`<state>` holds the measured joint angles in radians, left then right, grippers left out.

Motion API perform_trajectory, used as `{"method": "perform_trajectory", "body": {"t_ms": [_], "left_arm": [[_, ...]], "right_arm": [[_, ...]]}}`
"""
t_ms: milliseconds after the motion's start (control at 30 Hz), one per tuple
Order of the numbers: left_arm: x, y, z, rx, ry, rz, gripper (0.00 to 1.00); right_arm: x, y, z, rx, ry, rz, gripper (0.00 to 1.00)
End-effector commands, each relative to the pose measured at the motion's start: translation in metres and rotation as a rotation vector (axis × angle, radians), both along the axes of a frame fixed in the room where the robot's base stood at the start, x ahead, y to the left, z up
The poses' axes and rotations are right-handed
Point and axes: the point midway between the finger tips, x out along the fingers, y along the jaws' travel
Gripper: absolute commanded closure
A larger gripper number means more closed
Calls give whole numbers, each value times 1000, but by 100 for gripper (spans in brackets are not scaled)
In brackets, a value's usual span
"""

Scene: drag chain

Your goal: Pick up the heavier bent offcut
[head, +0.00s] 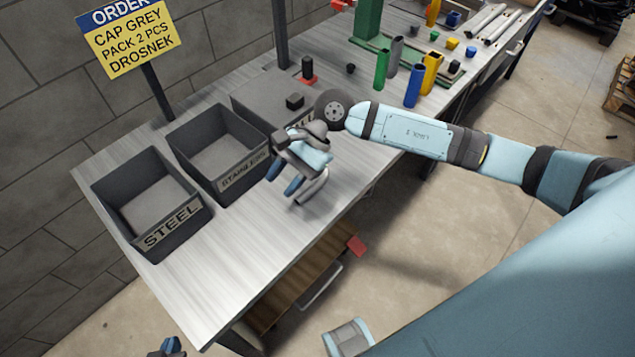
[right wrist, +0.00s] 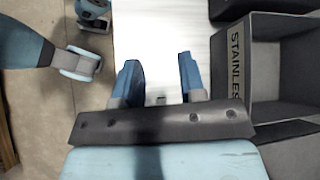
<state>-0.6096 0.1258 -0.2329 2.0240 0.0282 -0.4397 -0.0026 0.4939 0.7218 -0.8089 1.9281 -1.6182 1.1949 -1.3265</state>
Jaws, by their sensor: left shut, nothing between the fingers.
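I cannot make out a bent offcut in either view. My right gripper (head: 284,180) is over the table front, beside the bin marked STAINLESS (head: 245,184). In the right wrist view its two blue fingers (right wrist: 158,65) stand apart, with bare pale tabletop between them and no offcut held. My left gripper (head: 167,347) shows only at the bottom left edge of the head view, low in front of the table, shut and empty. The bin marked STEEL (head: 172,229) stands at the left. The parts of the bin floors that show look bare.
A third grey bin (head: 245,92) is partly hidden by my right arm and the disc. Coloured tubes (head: 414,85) stand further right. An order sign (head: 128,40) rises behind. The table's front strip is clear.

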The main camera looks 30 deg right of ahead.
Motion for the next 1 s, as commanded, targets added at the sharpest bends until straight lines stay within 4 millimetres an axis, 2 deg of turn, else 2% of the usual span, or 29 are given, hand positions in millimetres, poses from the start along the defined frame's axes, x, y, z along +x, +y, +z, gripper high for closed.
{"method": "perform_trajectory", "body": {"t_ms": [33,200,333,467,567,800,1000], "left_arm": [[0,0,-11,-1,1,1,100],[2,0,-18,-7,-2,3,100],[3,0,-21,-9,-1,4,100],[3,-1,-22,-11,0,5,100],[3,-1,-21,-11,1,5,100],[2,-2,-21,-11,1,4,100],[2,-2,-21,-10,2,2,100]], "right_arm": [[15,-26,-11,-133,-103,73,62],[49,-101,-15,-506,-308,270,62],[63,-135,-8,-666,-363,344,62],[67,-147,-9,-723,-377,371,62],[68,-147,-23,-727,-376,374,62],[71,-142,-69,-723,-375,371,62],[72,-141,-89,-722,-378,371,62]]}}
